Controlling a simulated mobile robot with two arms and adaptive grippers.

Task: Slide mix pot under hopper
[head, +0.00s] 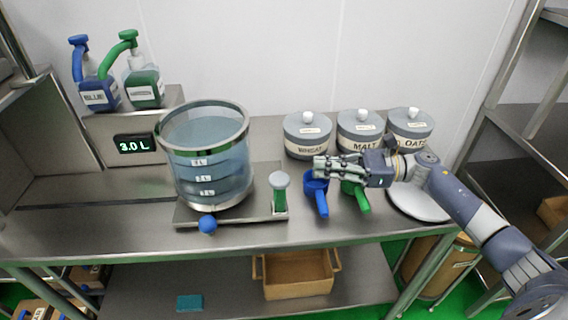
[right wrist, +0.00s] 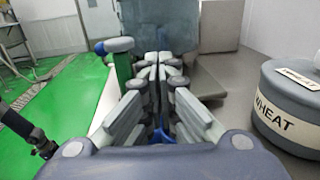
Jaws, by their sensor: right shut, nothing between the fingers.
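The mix pot (head: 205,155) looks like the large clear vessel with a metal rim, litre labels and bluish contents. It stands on a flat metal base (head: 235,217) with a blue knob (head: 208,224) at the front and a green, grey-topped handle (head: 280,195) at the right. My right gripper (head: 322,166) is shut and empty, to the right of that handle and above the blue scoop (head: 318,192). In the right wrist view, my fingers (right wrist: 158,72) point toward the pot (right wrist: 160,22), with the green handle (right wrist: 122,68) just left of them. I cannot make out a hopper. My left gripper is out of view.
Canisters marked wheat (head: 307,140), malt (head: 359,135) and oats (head: 411,128) stand at the back right. A green scoop (head: 357,197) lies beside the blue one. Blue (head: 100,93) and green (head: 144,88) pump bottles stand at the back left, above a 3.0 L display (head: 134,144).

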